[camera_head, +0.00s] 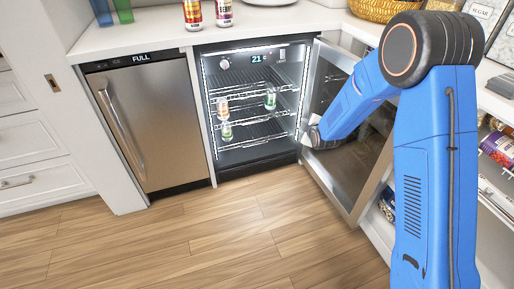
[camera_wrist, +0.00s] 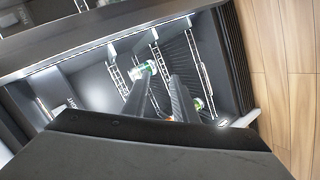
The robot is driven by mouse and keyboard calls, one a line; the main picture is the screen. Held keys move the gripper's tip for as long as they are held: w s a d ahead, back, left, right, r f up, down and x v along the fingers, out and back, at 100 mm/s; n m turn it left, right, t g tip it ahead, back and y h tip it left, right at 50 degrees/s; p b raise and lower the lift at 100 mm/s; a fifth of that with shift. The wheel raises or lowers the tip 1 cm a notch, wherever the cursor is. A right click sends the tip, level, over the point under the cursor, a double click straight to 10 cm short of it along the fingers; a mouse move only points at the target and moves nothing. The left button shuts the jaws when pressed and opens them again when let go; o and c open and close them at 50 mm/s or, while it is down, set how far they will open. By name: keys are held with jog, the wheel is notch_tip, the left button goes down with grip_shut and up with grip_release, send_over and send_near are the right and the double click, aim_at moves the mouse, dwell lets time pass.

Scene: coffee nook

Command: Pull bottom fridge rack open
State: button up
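The fridge (camera_head: 240,58) stands open, with wire racks inside. The bottom rack (camera_head: 262,131) is the lowest one and looks pushed in. It also shows in the wrist view (camera_wrist: 195,58) as the rack nearest the floor side. A can stands on it (camera_head: 227,131). My gripper (camera_wrist: 163,78) points into the fridge, its two dark fingers apart with nothing clearly held between them. In the head view my arm's end is at the fridge's right side by the open door, and the fingers are hard to see. Whether a finger touches a rack, I cannot tell.
The fridge door (camera_head: 335,185) is swung open to the right, close beside my arm. A white-orange can (camera_head: 222,107) and a green can (camera_head: 270,99) stand on the middle rack. A closed steel appliance (camera_head: 150,120) is at left. The wooden floor (camera_head: 200,235) in front is clear.

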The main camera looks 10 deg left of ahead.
jog(key=s+a+f+n+y, duration=0.1)
jog(key=a+f+n, duration=0.1)
jog(key=a+f, duration=0.5)
jog(key=s+a+f+n+t+y, duration=0.1)
jog(key=a+f+n+y, duration=0.15)
jog(key=f, duration=0.75)
jog(key=s+a+f+n, duration=0.1)
jog(key=a+f+n, duration=0.3)
jog(key=f, duration=0.5)
jog(key=w+a+f+m, duration=0.1)
jog(key=w+a+f, duration=0.2)
jog(key=w+a, duration=0.7)
jog(key=w, duration=0.4)
jog(key=shift+w+a, duration=0.2)
jog(key=shift+a, duration=0.15)
grip_shut()
